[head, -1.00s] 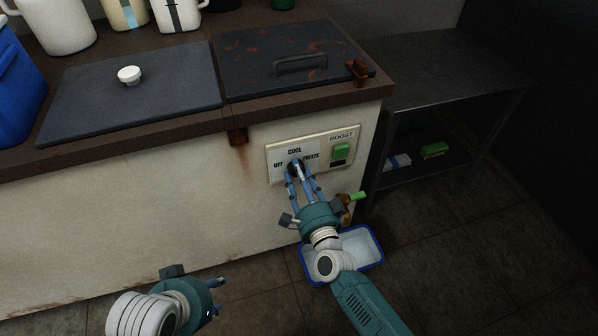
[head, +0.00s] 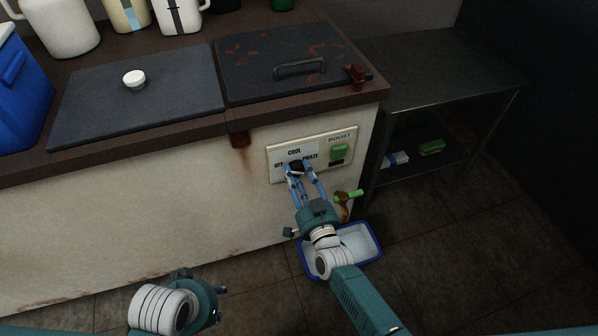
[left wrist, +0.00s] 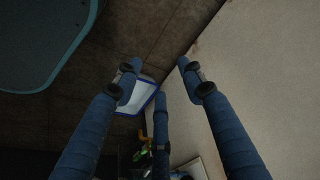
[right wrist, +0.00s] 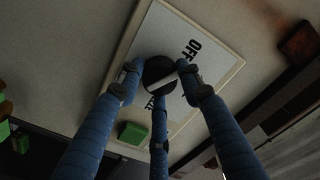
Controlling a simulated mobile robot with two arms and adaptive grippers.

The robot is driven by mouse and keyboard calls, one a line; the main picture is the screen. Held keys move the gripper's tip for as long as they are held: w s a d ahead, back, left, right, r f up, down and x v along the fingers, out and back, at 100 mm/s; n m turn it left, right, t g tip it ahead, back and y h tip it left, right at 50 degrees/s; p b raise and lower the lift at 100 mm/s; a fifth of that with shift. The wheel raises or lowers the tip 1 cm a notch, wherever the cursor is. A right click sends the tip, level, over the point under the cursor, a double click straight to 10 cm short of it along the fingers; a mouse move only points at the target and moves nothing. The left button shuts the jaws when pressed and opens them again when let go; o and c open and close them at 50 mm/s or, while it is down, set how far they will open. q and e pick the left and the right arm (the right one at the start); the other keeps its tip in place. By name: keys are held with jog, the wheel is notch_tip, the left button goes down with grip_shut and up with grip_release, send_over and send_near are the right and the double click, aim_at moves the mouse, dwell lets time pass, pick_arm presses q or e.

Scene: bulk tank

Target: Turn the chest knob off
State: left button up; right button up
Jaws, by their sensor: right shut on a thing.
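The chest knob (head: 296,167) is a round black dial on the white panel of the chest front, with OFF at its left, COOL above and FREEZE at its right. In the right wrist view the knob (right wrist: 157,72) shows a white stripe along its lower side, and the OFF label (right wrist: 194,48) is beside it. My right gripper (head: 301,171) is shut on the knob, with fingers on both sides of it. The stripe's exact setting is hard to read. My left gripper (head: 221,291) hangs low in front of the chest, open and empty; its fingers are apart in the left wrist view (left wrist: 157,68).
A green BOOST switch (head: 339,152) is right of the knob. A brass tap with a green handle (head: 349,195) sticks out below, above a blue-rimmed tray (head: 366,262) on the floor. A metal table (head: 450,75) stands at the right. Floor beyond the tray is clear.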

jog(key=n, duration=0.3)
jog(key=shift+s+a+f+n+p, duration=0.15)
jog(key=shift+a+f+n+p, duration=0.05)
jog(key=shift+a+n+p, duration=0.15)
pick_arm(q)
jog(key=shift+s+x, duration=0.25)
jog(key=shift+x, duration=0.85)
jog(key=shift+s+x, duration=0.25)
jog(key=shift+x, duration=0.85)
pick_arm(e)
jog(key=shift+d+f+n, duration=0.1)
jog(key=shift+f+n, duration=0.1)
jog(key=shift+n, duration=0.95)
pick_arm(q)
jog(key=shift+f, duration=0.2)
pick_arm(e)
jog(key=shift+d+f+n, duration=0.1)
jog(key=shift+f+n, duration=0.05)
jog(key=shift+n, duration=0.15)
jog(key=o, duration=0.9)
jog(key=shift+o, duration=1.2)
pick_arm(q)
jog(key=shift+w+f, duration=0.1)
pick_arm(e)
jog(key=shift+d+r, duration=0.1)
jog(key=shift+r, duration=0.1)
